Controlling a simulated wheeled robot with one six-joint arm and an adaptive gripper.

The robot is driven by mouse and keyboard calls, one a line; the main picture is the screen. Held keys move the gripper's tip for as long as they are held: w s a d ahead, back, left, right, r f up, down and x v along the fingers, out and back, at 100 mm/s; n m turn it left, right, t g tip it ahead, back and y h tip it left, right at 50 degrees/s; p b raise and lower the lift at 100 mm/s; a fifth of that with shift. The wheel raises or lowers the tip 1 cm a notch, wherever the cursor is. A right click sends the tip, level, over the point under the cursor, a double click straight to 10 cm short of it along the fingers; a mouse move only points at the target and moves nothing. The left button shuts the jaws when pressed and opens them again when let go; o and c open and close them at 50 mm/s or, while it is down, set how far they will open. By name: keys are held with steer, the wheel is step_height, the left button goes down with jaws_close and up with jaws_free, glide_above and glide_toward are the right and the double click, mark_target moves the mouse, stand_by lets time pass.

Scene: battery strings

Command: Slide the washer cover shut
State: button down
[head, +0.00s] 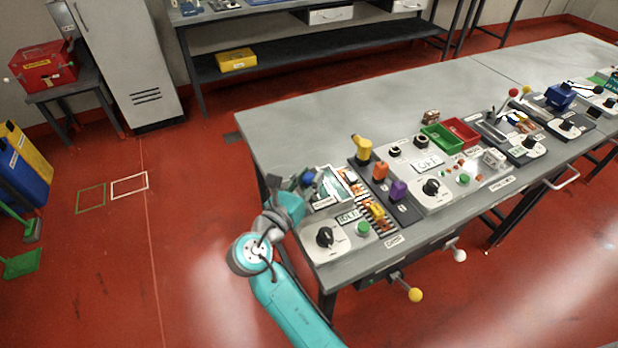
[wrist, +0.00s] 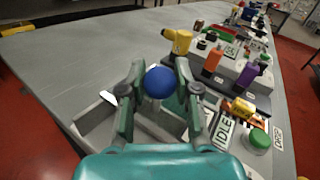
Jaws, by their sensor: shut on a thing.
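My gripper (wrist: 160,88) is shut on a round blue knob (wrist: 160,82), with one finger on each side of it. In the head view my gripper (head: 308,182) is over the left end of the bench, at a grey box-like unit (head: 340,182). In the wrist view the grey walls of this unit (wrist: 96,118) show below and left of the fingers. The knob seems to belong to the washer cover, but the join is hidden behind my fingers. I cannot tell how far the cover is open.
A panel with a black dial (head: 325,237) and green button (head: 363,229) stands at the bench's front left. A yellow tool (head: 361,149), an orange block (head: 380,171) and a purple block (head: 398,190) stand to the right. The back of the bench top (head: 290,130) is clear.

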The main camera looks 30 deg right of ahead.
mark_target(324, 185)
steer(key=shift+d, duration=1.95)
steer(key=c, duration=0.8)
jaws_free()
steer(key=shift+d, duration=0.15)
steer(key=v, duration=1.2)
